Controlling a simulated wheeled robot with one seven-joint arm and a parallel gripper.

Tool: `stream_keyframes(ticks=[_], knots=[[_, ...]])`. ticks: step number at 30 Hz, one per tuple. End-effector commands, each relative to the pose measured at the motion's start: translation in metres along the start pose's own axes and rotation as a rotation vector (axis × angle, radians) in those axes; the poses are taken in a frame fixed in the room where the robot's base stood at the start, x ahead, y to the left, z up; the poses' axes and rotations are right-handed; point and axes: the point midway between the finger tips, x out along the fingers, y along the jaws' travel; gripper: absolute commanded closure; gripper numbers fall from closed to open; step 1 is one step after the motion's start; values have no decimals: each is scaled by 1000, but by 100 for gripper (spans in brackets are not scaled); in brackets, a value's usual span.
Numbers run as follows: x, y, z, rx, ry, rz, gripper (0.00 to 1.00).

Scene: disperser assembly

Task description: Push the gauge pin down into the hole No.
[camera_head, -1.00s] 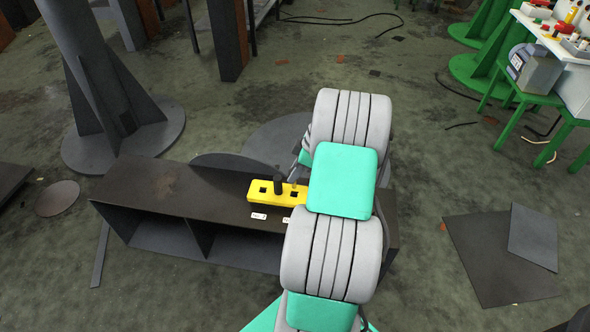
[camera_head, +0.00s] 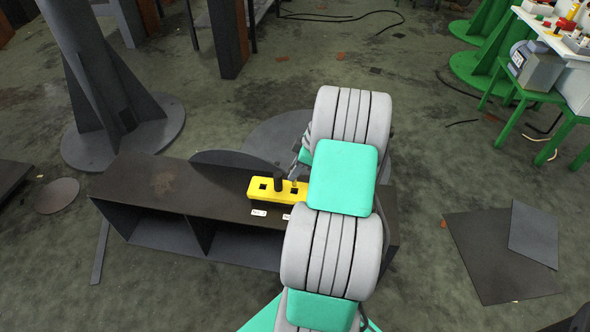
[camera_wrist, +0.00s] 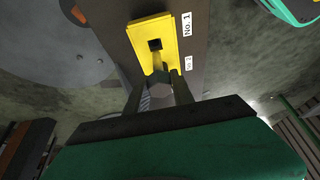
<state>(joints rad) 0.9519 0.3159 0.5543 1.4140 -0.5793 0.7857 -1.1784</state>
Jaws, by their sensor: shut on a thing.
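A yellow block (camera_head: 268,196) with square holes lies on a dark bench. A black post (camera_head: 278,182) stands upright on it between two holes. In the wrist view the block (camera_wrist: 140,33) shows a square hole (camera_wrist: 155,44) beside the "No. 1" label (camera_wrist: 187,24). My gripper (camera_wrist: 159,80) is shut around a pin-like piece with a grey round end (camera_wrist: 160,91), close over the "No. 2" end of the block. A brass-coloured shaft (camera_wrist: 160,61) shows ahead of it. I cannot tell how deep the piece sits. My arm hides most of the gripper in the head view.
The dark bench (camera_head: 160,190) has open compartments in front and free top to the left. A large column (camera_head: 90,80) stands behind left. A green table with equipment (camera_head: 560,75) is far right. Flat plates (camera_head: 490,255) lie on the floor at right.

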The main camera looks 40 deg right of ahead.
Motion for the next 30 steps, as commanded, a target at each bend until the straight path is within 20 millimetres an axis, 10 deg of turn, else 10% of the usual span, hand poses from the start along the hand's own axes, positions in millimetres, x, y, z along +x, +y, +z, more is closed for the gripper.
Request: stream_keyframes(ticks=[30], knots=[[11,0,4,-1,0,1,100]])
